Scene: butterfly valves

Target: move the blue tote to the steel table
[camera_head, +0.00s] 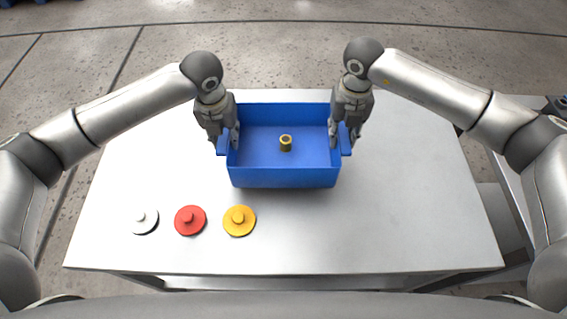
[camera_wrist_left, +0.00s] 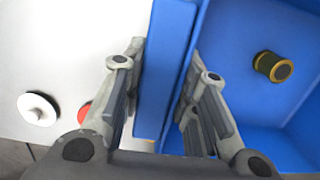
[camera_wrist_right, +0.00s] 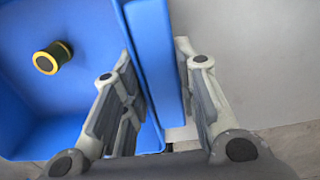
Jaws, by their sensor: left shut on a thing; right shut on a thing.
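The blue tote (camera_head: 284,178) is on or just above the light-topped table (camera_head: 400,200); I cannot tell which. A small brass-coloured cylinder (camera_head: 286,143) is inside it, and shows in the left wrist view (camera_wrist_left: 272,66) and the right wrist view (camera_wrist_right: 52,57). My left gripper (camera_head: 228,142) is shut on the tote's left side wall, one finger inside and one outside, as the left wrist view (camera_wrist_left: 165,100) shows. My right gripper (camera_head: 342,142) is shut on the tote's right side wall in the same way, seen in the right wrist view (camera_wrist_right: 160,95).
White (camera_head: 144,219), red (camera_head: 190,220) and yellow (camera_head: 239,220) knobbed discs lie in a row at the table's front left. The table is clear on the right. Another surface (camera_head: 515,175) shows partly at the right edge, behind my right arm.

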